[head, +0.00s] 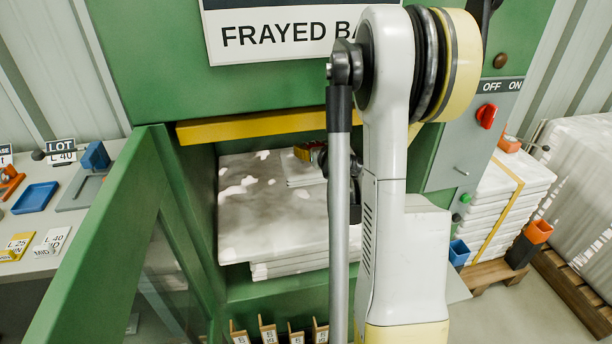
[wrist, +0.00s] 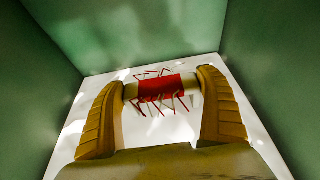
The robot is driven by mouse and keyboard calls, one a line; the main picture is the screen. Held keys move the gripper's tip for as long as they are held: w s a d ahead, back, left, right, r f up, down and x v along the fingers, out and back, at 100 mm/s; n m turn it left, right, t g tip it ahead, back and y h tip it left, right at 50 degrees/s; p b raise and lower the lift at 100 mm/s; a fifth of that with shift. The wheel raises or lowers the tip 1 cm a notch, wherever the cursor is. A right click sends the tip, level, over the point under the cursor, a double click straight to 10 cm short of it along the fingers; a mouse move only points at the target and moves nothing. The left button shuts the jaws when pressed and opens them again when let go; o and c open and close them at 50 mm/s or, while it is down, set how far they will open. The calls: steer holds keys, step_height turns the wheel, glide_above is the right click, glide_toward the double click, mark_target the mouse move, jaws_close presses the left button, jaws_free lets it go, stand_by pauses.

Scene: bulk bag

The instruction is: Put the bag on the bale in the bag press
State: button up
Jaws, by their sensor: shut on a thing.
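The bag press (head: 175,215) is a green cabinet with a yellow bar over its opening, and its door stands open at the left. Inside lies the bale (head: 265,225), a stack of white, patchily lit flat bags. A smaller folded white bag (head: 298,172) lies on or just over its back part; I cannot tell if they touch. My gripper (wrist: 161,88) is inside the press, its yellow fingers shut on the bag's pale rolled part with a red band and frayed red threads. In the head view my arm hides most of the gripper and the right side of the bale.
Green walls stand close around my gripper. A panel with a red OFF/ON switch (head: 487,116) is at the right. Strapped bags (head: 510,200) on a pallet stand beyond. A table with a blue tray (head: 36,197) is at the left. Small labelled slots line the press's bottom front.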

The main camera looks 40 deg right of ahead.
step_height(320, 180, down, 8)
steer(key=b, duration=0.3)
steer(key=shift+r, duration=0.3)
steer(key=o, duration=1.2)
